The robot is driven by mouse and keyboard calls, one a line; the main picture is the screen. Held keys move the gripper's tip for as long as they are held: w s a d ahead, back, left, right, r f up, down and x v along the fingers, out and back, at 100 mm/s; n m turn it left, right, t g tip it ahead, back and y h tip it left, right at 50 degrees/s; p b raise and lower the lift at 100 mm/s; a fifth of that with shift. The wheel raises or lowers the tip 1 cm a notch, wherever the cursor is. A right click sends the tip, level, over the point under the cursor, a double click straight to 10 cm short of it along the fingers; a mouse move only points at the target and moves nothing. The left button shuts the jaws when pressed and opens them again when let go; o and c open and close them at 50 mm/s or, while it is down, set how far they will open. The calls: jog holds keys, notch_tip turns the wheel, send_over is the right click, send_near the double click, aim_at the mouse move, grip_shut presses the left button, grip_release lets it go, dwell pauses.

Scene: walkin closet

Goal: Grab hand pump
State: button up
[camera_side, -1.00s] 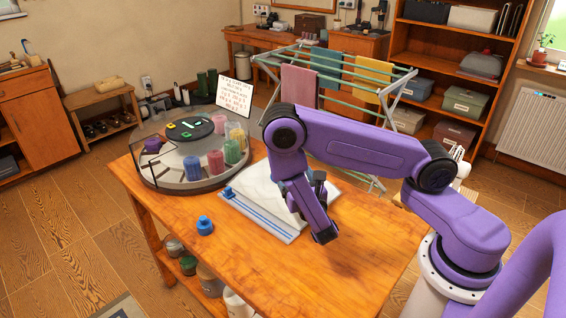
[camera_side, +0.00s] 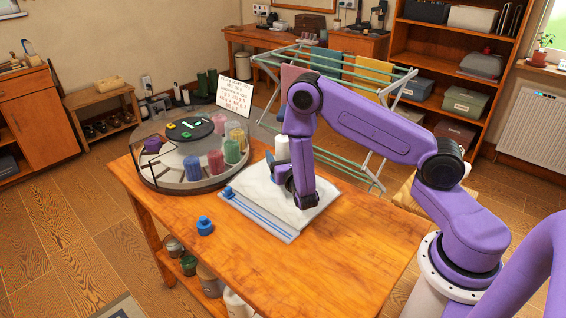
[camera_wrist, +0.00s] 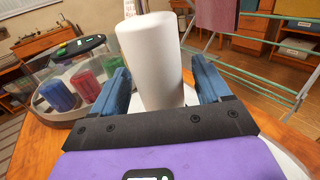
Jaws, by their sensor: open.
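A plain white upright cylinder, which I take for the hand pump (camera_wrist: 152,62), stands between my gripper's blue fingers in the wrist view. Its base is hidden behind the gripper body. In the side view only the upper part of this white cylinder (camera_side: 282,147) shows beside my wrist, near the table's far edge. My gripper (camera_wrist: 162,80) is open, with one finger on each side of the cylinder and gaps visible on both sides. In the side view my gripper (camera_side: 277,166) is low over the far part of the table, partly hidden by my wrist.
A small blue knob-like piece (camera_side: 205,226) sits near the table's left edge. A round tray (camera_side: 180,187) with colored jars stands at the left. The table (camera_side: 330,265) is clear in front.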

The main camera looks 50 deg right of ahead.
grip_shut()
jog(key=shift+r, duration=0.1)
